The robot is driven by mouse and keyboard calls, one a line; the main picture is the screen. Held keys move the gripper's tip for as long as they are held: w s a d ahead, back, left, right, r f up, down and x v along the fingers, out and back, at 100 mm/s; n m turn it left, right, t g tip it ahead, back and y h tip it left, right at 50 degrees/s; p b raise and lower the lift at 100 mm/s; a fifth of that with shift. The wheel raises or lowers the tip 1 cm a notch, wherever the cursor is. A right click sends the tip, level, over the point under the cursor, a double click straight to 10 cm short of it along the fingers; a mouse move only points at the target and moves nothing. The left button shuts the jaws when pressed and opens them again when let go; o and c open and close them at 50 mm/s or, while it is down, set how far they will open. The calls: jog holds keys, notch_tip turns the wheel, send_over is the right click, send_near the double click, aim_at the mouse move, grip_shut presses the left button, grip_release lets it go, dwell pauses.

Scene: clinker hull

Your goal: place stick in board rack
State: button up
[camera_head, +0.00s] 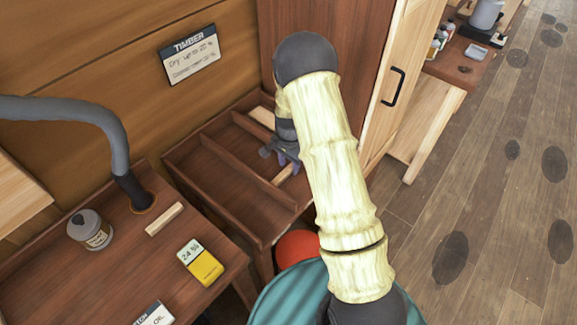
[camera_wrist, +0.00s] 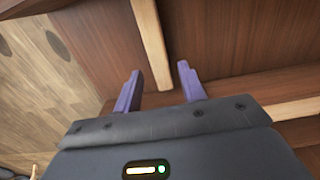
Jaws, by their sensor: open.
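The board rack (camera_head: 222,185) is a dark wooden tray with dividers, left of my arm in the head view. A pale wooden stick (camera_head: 283,174) lies in it, partly hidden by my gripper (camera_head: 287,156). In the wrist view this stick (camera_wrist: 150,40) runs lengthwise, its near end between the two purple fingers. My gripper (camera_wrist: 160,80) is open, with a gap to each side of the stick. Another pale piece (camera_head: 262,117) lies at the rack's far end. A short pale stick (camera_head: 164,218) lies on the workbench at left.
On the workbench (camera_head: 115,265) are a grey tin (camera_head: 90,230), a yellow meter (camera_head: 200,263) and a grey hose (camera_head: 115,140). A timber sign (camera_head: 190,55) hangs behind the rack. A cabinet with a black handle (camera_head: 393,86) stands at right. The floor (camera_head: 480,190) beyond is open.

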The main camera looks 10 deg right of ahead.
aim_at(287, 169)
notch_tip(287, 169, up, 11)
jog(key=b, duration=0.1)
jog(key=shift+a+f, duration=0.2)
jog(key=shift+s, duration=0.1)
dwell(0.4)
jog(key=s+r+n+t, duration=0.1)
jog(key=s+r+n, duration=0.3)
jog(key=s, duration=0.6)
jog(key=s+r+n+t, duration=0.1)
jog(key=s+r+n, duration=0.3)
jog(key=s, duration=0.6)
jog(key=n, duration=0.2)
jog(key=shift+s+n+t, duration=0.3)
jog(key=shift+s+n, duration=0.1)
jog(key=shift+d, duration=0.1)
